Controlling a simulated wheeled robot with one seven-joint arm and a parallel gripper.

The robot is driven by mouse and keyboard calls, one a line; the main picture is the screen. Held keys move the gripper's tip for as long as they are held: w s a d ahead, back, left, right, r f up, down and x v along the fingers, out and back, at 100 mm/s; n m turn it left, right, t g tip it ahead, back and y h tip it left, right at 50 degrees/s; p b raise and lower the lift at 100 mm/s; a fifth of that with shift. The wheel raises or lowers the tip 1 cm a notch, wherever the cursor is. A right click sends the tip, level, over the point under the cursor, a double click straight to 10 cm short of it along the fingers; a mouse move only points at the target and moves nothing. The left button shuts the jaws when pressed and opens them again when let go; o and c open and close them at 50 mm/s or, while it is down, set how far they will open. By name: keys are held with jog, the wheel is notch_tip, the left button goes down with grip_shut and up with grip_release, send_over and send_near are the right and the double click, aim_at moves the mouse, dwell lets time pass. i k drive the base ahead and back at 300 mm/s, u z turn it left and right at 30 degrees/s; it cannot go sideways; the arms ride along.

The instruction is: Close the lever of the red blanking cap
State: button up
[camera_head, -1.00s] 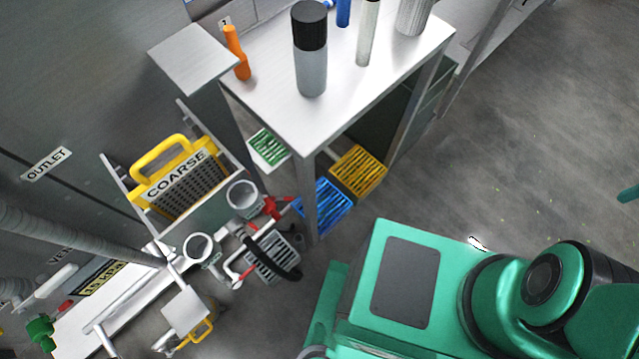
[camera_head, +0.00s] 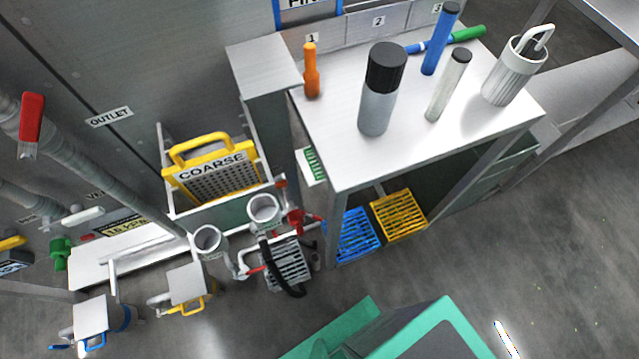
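A small red fitting (camera_head: 296,221), which looks like the red blanking cap, sits beside the right one of two round grey pipe openings (camera_head: 264,208), below the COARSE strainer. A thin red lever-like piece (camera_head: 255,270) shows lower left of it, by a white pipe elbow. I cannot tell which red part is the cap's lever, nor whether it is open or closed. My gripper is not in view.
A metal table (camera_head: 440,115) with bottles stands at the right. Blue (camera_head: 357,235) and yellow (camera_head: 399,214) grates lie under it. A black hose (camera_head: 277,268) and grey grate (camera_head: 290,262) crowd the pipes. A red handle (camera_head: 31,118) is at upper left. Floor at right is clear.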

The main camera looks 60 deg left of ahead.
aim_at(314, 217)
jog(key=u, duration=0.05)
jog(key=k, duration=1)
jog(key=u, duration=0.3)
